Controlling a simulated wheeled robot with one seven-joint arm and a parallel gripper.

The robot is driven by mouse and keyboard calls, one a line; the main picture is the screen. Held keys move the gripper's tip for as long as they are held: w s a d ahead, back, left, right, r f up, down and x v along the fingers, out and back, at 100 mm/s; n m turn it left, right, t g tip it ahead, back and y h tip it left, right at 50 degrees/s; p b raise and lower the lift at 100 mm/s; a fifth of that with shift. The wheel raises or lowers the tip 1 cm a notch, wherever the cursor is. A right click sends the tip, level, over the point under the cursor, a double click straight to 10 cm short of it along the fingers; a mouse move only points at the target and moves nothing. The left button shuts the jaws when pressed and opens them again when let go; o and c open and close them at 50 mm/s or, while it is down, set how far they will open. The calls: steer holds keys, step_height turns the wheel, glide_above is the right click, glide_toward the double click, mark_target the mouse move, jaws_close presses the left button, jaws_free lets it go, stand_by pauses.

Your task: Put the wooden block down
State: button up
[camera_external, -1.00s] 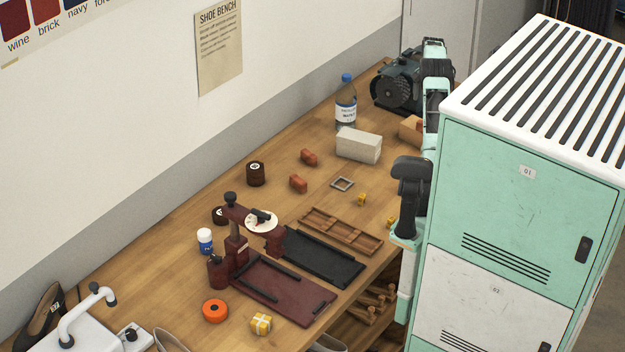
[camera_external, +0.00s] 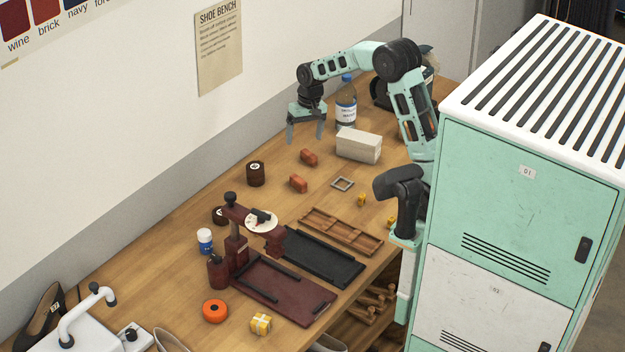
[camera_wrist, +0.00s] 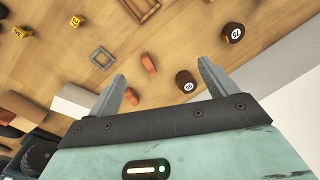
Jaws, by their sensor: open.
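My gripper (camera_external: 305,138) is open and empty, with its fingers pointing down above the back of the bench, near the wall. In the wrist view its two fingers (camera_wrist: 160,72) are spread apart with nothing between them. A tan-brown block (camera_wrist: 25,110), possibly the wooden block, lies at the left edge of the wrist view beside the pale block. My arm covers that spot in the external view. I cannot tell its material for sure. Two red-brown pieces lie on the bench, one (camera_external: 309,157) nearer the gripper and one (camera_external: 298,184) nearer the front.
The pale block (camera_external: 358,146) and a water bottle (camera_external: 346,105) stand right of the gripper. Dark round tins (camera_external: 256,173), a small grey frame (camera_external: 342,184), a wooden tray (camera_external: 341,231) and a dark red press (camera_external: 236,250) occupy the bench. Bare wood shows below the gripper.

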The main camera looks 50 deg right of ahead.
steer(key=s+a+n, duration=0.2)
steer(key=s+a, duration=0.3)
steer(key=a, duration=0.3)
steer(key=s+a+n, duration=0.3)
steer(key=s+a, duration=0.2)
steer(key=a, duration=0.2)
steer(key=s+a+f+n, duration=0.1)
steer(key=s+a+n, duration=0.1)
steer(key=s, duration=0.5)
steer(key=s+a+f+n, duration=0.1)
steer(key=s+a+n, duration=0.2)
steer(key=s, duration=0.4)
steer(key=s+a+f+n+h, duration=0.1)
steer(key=s+a+n, duration=0.1)
steer(key=s, duration=0.6)
steer(key=shift+a+f+n+g, duration=0.15)
steer(key=shift+a+n+g, duration=0.2)
steer(key=shift+a, duration=0.4)
